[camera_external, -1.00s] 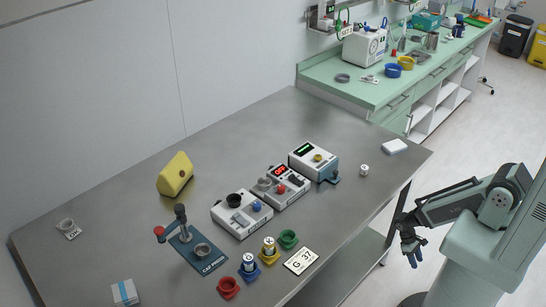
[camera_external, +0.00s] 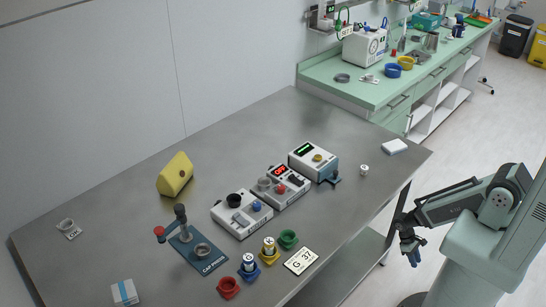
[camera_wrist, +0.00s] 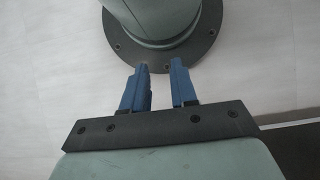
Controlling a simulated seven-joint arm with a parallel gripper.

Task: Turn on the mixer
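Three white devices stand in a row on the steel table; no label that I can read says mixer. The left device (camera_external: 229,220) has a black round cup, a grey switch and a blue knob, and looks most like a mixer. The middle device (camera_external: 295,195) has a red display and a red knob. The right device (camera_external: 326,168) has a green display and a yellow knob. My gripper (camera_external: 413,258) hangs off the table's right side, far from them, pointing down. In the wrist view my gripper (camera_wrist: 158,70) has its two blue fingers apart with nothing between them.
On the table (camera_external: 110,235) are a yellow block (camera_external: 175,174), a capping stand (camera_external: 185,240), coloured cups including a red one (camera_external: 228,288), a G 37 card (camera_external: 301,261), a small vial (camera_external: 364,170) and a white box (camera_external: 394,146). A green counter (camera_external: 345,90) stands behind.

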